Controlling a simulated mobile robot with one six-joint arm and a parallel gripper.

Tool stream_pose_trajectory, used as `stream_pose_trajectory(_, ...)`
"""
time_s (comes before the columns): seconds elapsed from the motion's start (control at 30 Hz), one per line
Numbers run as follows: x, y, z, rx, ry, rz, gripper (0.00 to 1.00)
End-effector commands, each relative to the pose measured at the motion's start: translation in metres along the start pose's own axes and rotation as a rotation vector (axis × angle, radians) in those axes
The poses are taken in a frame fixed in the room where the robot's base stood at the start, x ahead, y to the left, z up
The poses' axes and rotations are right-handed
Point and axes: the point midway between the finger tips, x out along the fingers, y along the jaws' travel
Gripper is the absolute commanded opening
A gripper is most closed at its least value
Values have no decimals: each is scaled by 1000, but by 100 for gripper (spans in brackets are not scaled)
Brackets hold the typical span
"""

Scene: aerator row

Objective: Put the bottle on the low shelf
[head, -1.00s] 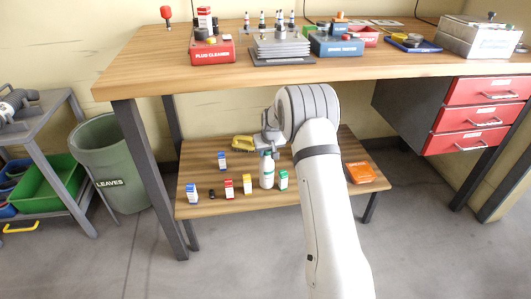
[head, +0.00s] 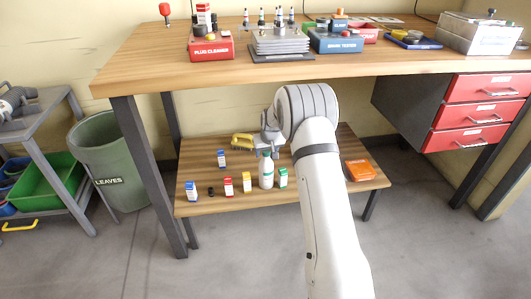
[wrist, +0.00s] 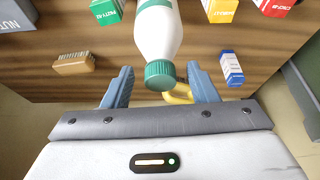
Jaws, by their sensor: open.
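The bottle (head: 266,174), white with a green cap, stands upright on the low shelf (head: 330,200) under the workbench. My gripper (head: 267,150) is open at the bottle's top. In the wrist view the bottle (wrist: 156,35) has its green cap between the two open fingers of my gripper (wrist: 160,68), with gaps on both sides. Whether the fingers touch the bottle lower down cannot be seen.
Small boxes, a red one (head: 228,187), a yellow one (head: 247,183) and a green one (head: 283,178), flank the bottle closely. A yellow-handled item (head: 242,140) lies behind. An orange object (head: 361,170) lies right. The workbench top (head: 170,75) overhangs the shelf.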

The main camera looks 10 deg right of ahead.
Motion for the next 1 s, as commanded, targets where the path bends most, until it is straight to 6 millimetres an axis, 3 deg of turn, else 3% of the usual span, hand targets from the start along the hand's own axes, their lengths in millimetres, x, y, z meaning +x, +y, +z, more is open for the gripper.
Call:
stream_pose_trajectory(0.17, -16, 0, -7, 0, 2, 0, 53)
stream_pose_trajectory(0.4, -71, 0, -8, 1, 3, 1, 53)
stream_pose_trajectory(0.8, -95, 0, 70, 1, -1, 0, 53)
stream_pose_trajectory(1.0, -104, 0, 96, 1, 0, 0, 53)
